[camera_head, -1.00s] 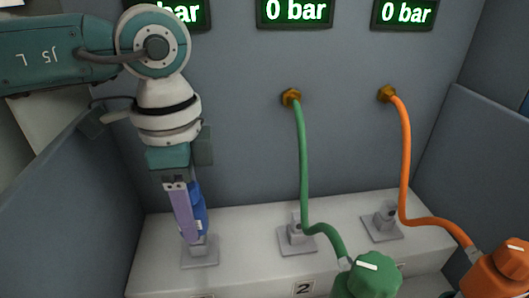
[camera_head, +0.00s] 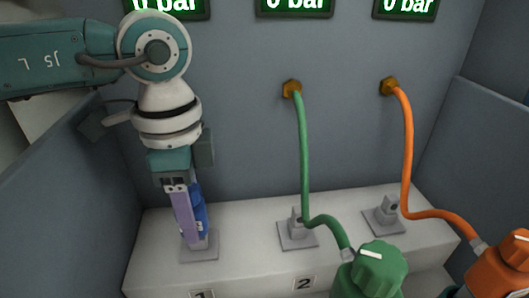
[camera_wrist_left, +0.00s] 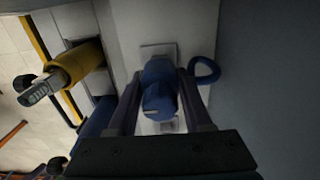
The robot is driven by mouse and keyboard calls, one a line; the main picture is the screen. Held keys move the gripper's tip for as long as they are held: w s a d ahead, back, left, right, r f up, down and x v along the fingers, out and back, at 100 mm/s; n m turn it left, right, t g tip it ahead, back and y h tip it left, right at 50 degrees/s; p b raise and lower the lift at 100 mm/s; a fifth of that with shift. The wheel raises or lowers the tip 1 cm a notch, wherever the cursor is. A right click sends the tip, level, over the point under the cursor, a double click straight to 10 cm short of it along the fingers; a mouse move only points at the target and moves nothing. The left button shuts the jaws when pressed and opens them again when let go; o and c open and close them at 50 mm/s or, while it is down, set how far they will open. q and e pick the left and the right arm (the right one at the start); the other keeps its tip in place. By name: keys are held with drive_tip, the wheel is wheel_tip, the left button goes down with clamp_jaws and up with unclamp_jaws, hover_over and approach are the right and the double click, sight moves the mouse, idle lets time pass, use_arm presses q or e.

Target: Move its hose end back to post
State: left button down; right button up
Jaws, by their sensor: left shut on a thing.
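My left gripper (camera_head: 192,244) points down at post 1, at the left of the white ledge. It is shut on the blue hose end (camera_head: 201,217), which sits low over the post's grey base plate (camera_head: 202,256). The fingers hide much of the hose end and the post, so I cannot tell whether it is fully seated. In the left wrist view the blue hose end (camera_wrist_left: 159,92) is between the two fingers, with a loop of blue hose (camera_wrist_left: 207,70) beside it. My right gripper is not in view.
A green hose (camera_head: 304,150) and an orange hose (camera_head: 408,145) run from wall ports past two grey posts to a green regulator (camera_head: 372,274) and an orange regulator (camera_head: 505,268). A side wall (camera_head: 65,200) stands close at left. The white ledge (camera_head: 250,224) is clear between posts.

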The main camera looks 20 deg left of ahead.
use_arm(q)
drive_tip(key=shift+f, duration=0.35)
drive_tip(key=shift+c, duration=1.2)
unclamp_jaws()
wheel_tip(320, 180, up, 10)
